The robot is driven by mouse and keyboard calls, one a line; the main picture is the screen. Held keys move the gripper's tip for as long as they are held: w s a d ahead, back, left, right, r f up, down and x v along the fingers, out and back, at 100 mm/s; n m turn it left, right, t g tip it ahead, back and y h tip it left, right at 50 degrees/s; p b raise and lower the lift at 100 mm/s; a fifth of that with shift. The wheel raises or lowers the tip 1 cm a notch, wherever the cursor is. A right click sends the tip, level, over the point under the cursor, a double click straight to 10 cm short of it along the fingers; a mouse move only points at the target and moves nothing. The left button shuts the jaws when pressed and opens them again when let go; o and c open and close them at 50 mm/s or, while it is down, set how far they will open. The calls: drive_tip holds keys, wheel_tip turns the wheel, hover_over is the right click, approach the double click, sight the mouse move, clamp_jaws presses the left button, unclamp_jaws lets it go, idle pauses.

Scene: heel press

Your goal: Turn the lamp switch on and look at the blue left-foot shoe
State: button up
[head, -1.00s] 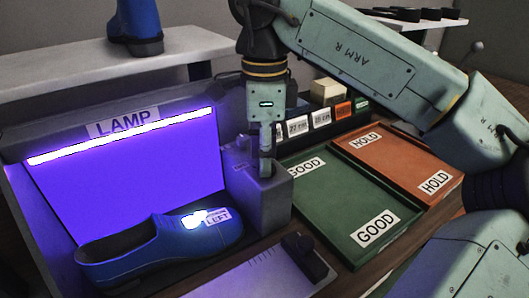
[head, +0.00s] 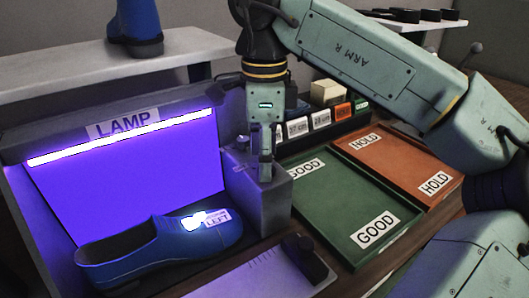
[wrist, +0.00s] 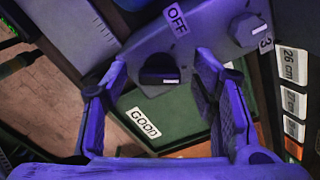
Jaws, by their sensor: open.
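The lamp box (head: 110,128) has a bright lit strip, and its inside glows violet. The blue shoe (head: 130,255) lies in it, toe to the right, with a LEFT label and a glowing white-blue spot near the toe. My gripper (head: 266,165) is over the grey switch housing (head: 262,205) at the box's right side. In the wrist view, a black knob (wrist: 160,70) with a white mark sits between the open fingers of my gripper (wrist: 162,75), with a gap on each side. An OFF label (wrist: 176,20) is above the knob. The head view hides the knob.
A second knob (wrist: 248,28) is beside a 3 label. Right of the housing lie a green GOOD tray (head: 330,205) and an orange HOLD tray (head: 395,165), both empty. Size cards (head: 320,120) stand behind them. Another blue shoe (head: 135,25) stands on the shelf (head: 60,75).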

wheel_tip(320, 180, up, 8)
drive_tip(key=shift+f, duration=0.2)
idle(0.3)
drive_tip(key=shift+f, duration=0.1)
